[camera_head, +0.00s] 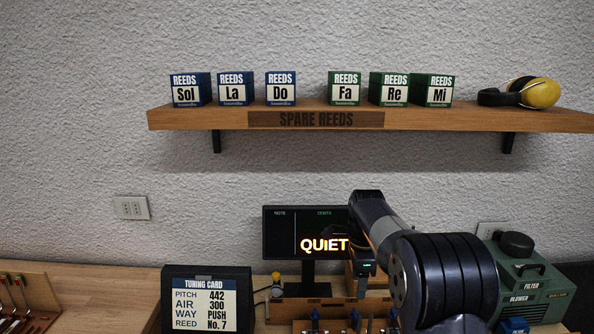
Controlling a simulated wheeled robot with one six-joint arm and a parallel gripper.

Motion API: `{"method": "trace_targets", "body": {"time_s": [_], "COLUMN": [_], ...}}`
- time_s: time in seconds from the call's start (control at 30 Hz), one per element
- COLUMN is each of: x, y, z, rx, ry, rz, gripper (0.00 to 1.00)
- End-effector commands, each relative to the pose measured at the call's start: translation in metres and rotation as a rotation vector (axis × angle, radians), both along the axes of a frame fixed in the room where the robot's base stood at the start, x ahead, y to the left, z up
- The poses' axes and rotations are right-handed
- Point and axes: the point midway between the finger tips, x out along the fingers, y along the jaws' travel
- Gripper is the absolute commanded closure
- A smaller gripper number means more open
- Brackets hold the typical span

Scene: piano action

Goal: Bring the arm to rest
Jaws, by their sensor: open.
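My arm comes in from the lower right and bends down in front of the right part of the dark screen. My gripper (362,285) points down at the end of the arm, below a small green light. It hangs above the wooden bench fixture (335,308) and nothing shows in it. The jaws are small and dark here, and the gap between them is hard to make out. The arm hides part of the screen and the bench behind it.
The screen (280,240) reads "QUIET". A tuning card (205,300) stands left of it. A green blower (530,280) stands at the right. Above, the shelf (220,118) holds several reed boxes (235,88) and yellow earmuffs (540,93).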

Motion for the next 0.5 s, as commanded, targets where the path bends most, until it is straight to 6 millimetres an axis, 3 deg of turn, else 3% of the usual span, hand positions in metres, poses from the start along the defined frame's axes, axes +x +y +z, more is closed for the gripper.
{"method": "trace_targets", "body": {"time_s": [0.4, 0.47, 0.5], "x": [-0.001, -0.002, 0.000], "y": [0.000, 0.000, 0.000], "z": [-0.087, -0.099, -0.096], "rx": [0.000, 0.000, 0.000], "ry": [0.008, 0.009, 0.002], "rz": [0.001, 0.001, 0.038], "gripper": [0.47, 0.47, 0.47]}}
